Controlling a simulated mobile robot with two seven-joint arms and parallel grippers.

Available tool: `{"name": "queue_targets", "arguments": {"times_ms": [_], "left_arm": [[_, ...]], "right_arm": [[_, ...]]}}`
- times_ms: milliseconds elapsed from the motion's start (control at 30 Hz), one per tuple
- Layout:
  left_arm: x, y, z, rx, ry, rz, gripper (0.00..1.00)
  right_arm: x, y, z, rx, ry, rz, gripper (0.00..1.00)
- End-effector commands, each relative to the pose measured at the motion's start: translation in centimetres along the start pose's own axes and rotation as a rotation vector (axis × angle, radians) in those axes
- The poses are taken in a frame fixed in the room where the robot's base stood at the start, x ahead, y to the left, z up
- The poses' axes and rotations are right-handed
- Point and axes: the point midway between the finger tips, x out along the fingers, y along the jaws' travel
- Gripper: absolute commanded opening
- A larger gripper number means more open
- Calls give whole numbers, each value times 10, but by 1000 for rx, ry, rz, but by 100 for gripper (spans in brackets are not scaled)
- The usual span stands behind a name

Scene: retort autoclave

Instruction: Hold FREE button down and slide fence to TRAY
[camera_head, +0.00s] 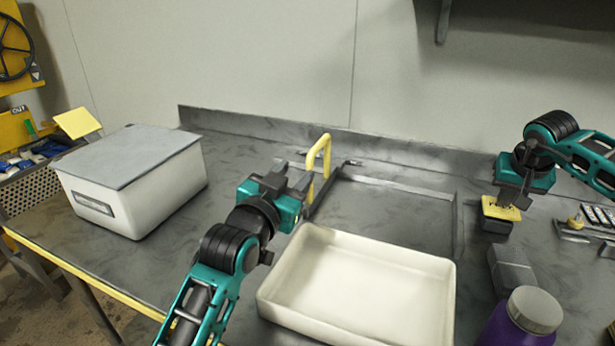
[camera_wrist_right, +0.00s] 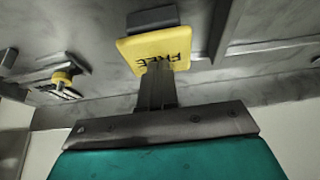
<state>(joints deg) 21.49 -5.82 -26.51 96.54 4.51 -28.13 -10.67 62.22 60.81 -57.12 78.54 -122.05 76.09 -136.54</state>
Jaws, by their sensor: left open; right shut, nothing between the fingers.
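The fence is a low grey metal frame (camera_head: 395,183) on the bench with an upright yellow handle (camera_head: 325,148). My left gripper (camera_head: 306,183) is open at the handle's lower left part; whether its fingers straddle the handle is hard to tell. The yellow FREE button (camera_head: 503,208) sits on a dark base at the right; its lettering shows in the right wrist view (camera_wrist_right: 156,50). My right gripper (camera_wrist_right: 155,75) is shut and empty, its fingertips against the button's face. How far the button is pressed cannot be told. No TRAY marking is legible.
A white tray (camera_head: 447,300) stands in front of the fence. A lidded white box (camera_head: 150,205) is at the left. A purple jar (camera_head: 505,328), a grey block (camera_head: 512,268) and a small yellow-knobbed fixture (camera_head: 575,222) are at the right. A wall borders the bench's back.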

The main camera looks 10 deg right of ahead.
Motion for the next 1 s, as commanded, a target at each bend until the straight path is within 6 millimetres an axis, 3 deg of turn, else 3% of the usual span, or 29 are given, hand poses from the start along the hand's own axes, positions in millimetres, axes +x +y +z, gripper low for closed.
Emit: {"name": "queue_targets", "arguments": {"times_ms": [433, 1000], "left_arm": [[-1, -1, -4, 0, 0, 0, 42], [-1, -9, -47, 0, 0, 0, 42]], "right_arm": [[-2, 1, 0, -1, -6, 4, 0], [-45, 0, -22, 0, -2, 1, 0]]}}
